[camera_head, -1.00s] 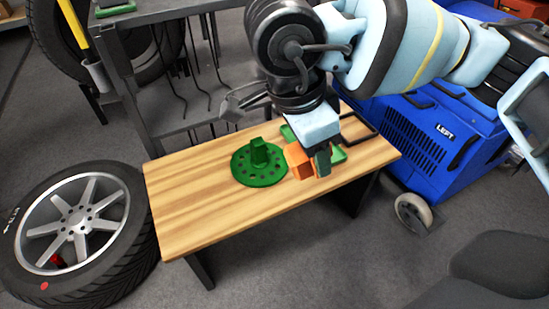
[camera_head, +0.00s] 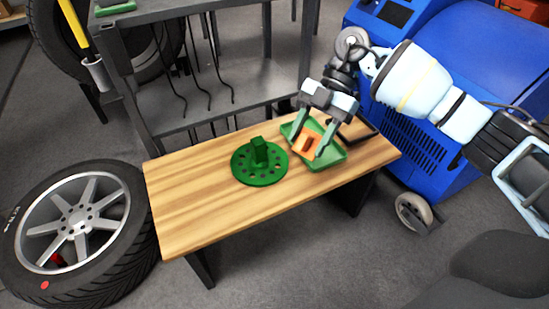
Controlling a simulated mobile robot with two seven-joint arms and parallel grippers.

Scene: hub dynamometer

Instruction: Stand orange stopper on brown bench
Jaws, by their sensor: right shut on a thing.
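The orange stopper (camera_head: 306,143) is at the green tray (camera_head: 332,161) on the right part of the brown bench (camera_head: 205,205). My right gripper (camera_head: 307,146) reaches down from the upper right, its two green-tipped fingers on either side of the stopper, shut on it. The stopper shows against the tray's inside; I cannot tell if it touches the tray floor. The fingers hide part of its sides. My left gripper is not in view.
A green round plate with holes and an upright post (camera_head: 260,170) stands mid-bench, left of the tray. The bench's left half and front strip are clear. A wheel (camera_head: 75,225) lies at left, a grey shelf (camera_head: 210,85) behind, a blue machine (camera_head: 425,120) at right.

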